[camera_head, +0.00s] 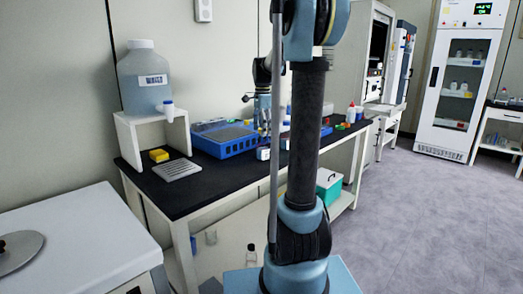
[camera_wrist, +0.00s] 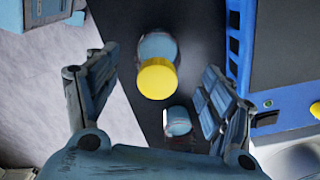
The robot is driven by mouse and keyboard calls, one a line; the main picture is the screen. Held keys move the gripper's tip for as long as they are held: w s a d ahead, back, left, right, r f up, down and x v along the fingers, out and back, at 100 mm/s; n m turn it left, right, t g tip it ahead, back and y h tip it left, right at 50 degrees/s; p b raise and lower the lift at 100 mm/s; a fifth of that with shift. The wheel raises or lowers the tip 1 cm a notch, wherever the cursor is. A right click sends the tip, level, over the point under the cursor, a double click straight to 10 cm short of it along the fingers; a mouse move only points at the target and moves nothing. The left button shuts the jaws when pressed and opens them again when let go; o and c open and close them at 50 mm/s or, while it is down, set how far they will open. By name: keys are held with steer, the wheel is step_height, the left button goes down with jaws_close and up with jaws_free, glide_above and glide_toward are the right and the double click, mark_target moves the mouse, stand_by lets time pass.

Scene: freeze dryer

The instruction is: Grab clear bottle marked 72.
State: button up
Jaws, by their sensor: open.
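A smaller bottle with a pale blue top (camera_wrist: 177,121) stands nearer to my right finger. No number is readable, so I cannot tell which bottle is marked 72. My gripper (camera_wrist: 155,82) is open, with one finger on each side of the yellow-capped bottle in the picture; its height over the bottle is unclear. In the head view, small bottles (camera_head: 263,153) stand on the bench near my gripper, partly hidden by my arm.
A blue tray-like unit (camera_head: 222,138) stands beside the bottles; its blue edge (camera_wrist: 233,50) is close to my right finger. A large water jug (camera_head: 146,80) stands on a white stand at the bench's left. Red and green items (camera_head: 343,126) lie farther right.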

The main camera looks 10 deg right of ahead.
mark_target(263, 140)
steer(key=shift+s+f, duration=0.15)
steer(key=shift+f, duration=2.5)
steer(key=c, duration=1.3)
